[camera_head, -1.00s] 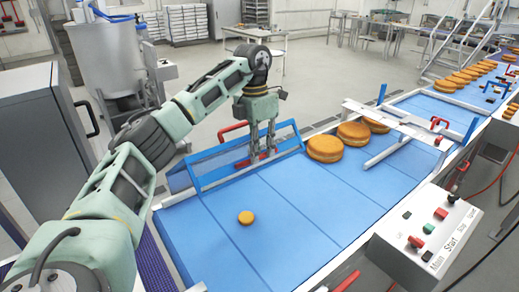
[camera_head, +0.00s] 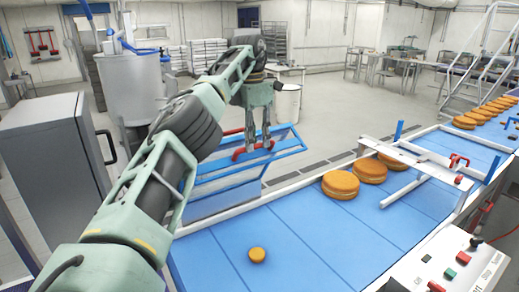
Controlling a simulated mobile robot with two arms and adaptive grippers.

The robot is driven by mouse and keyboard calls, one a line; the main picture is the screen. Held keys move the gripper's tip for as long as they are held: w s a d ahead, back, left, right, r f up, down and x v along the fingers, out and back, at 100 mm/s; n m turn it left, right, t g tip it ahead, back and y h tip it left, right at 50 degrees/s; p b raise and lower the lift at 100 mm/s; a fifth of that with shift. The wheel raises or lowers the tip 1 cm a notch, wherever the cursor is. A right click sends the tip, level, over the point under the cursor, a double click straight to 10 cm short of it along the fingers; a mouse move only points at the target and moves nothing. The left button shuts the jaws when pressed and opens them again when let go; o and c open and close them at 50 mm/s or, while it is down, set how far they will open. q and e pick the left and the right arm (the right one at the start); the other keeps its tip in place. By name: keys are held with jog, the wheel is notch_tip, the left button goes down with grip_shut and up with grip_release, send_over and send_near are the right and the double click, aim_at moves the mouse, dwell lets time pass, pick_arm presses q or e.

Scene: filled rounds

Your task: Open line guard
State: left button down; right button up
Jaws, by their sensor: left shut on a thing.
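The line guard (camera_head: 226,172) is a blue frame with a see-through panel along the far left edge of the blue conveyor. It leans outward, away from the belt, over the floor side. My left gripper (camera_head: 258,146) points down at its far rail and is shut on the guard's red handle (camera_head: 238,154). The fingers hide part of the handle. My left arm crosses in front of the guard's left end. My right gripper is not in view.
A small orange-brown round (camera_head: 257,255) lies on the blue belt (camera_head: 300,236). Larger filled rounds (camera_head: 340,184) sit near white crossbars. A control box (camera_head: 455,266) stands front right. A grey cabinet (camera_head: 50,150) and steel vessel (camera_head: 128,88) stand left. Floor behind the guard is open.

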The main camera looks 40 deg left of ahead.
pick_arm(q)
jog(key=shift+a, duration=0.35)
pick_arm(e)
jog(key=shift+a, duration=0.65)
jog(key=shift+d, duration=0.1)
pick_arm(q)
jog(key=c, duration=2.1)
grip_release()
jog(key=o, duration=0.3)
jog(key=shift+w+a+f, duration=0.15)
jog(key=shift+w+a, duration=0.05)
jog(key=shift+a, duration=0.1)
jog(key=shift+s+d, duration=0.1)
jog(key=shift+d, duration=0.2)
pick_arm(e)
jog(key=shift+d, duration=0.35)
